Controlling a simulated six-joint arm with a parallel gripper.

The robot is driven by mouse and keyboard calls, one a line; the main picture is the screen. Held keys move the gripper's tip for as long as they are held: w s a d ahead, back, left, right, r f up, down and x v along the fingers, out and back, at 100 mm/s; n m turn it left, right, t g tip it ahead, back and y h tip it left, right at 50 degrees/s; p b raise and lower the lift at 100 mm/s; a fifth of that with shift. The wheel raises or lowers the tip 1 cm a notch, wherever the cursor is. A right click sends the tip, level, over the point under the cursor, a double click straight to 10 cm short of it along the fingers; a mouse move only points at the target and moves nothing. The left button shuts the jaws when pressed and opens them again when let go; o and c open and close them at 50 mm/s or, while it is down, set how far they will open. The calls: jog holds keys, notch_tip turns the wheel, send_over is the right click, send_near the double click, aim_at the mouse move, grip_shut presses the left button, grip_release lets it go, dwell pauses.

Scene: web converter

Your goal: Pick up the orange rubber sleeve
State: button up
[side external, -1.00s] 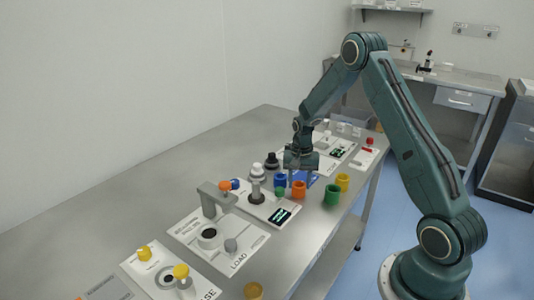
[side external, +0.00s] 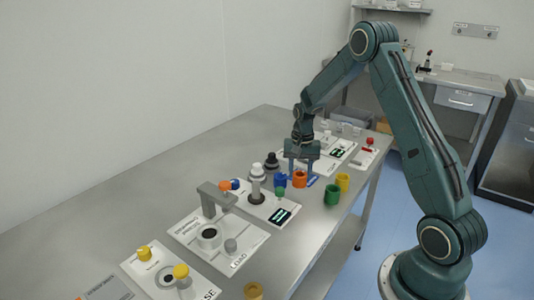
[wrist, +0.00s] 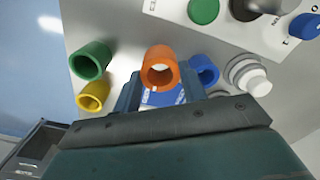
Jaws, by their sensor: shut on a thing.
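The orange rubber sleeve (side external: 299,180) is a short, thick-walled tube held between the fingers of my gripper (side external: 301,174). In the wrist view the orange sleeve (wrist: 160,66) sits between the two blue-grey fingers with its open bore showing. My gripper is shut on it and points down. The sleeve appears to hang a little above the table, over a blue marked patch (wrist: 163,97). The contact of the far finger is partly hidden.
A blue sleeve (side external: 280,181) stands close to the left of the held one. A green sleeve (side external: 332,195) and a yellow sleeve (side external: 343,182) stand to the right near the table edge.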

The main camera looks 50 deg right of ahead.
jog(key=shift+r, duration=0.8)
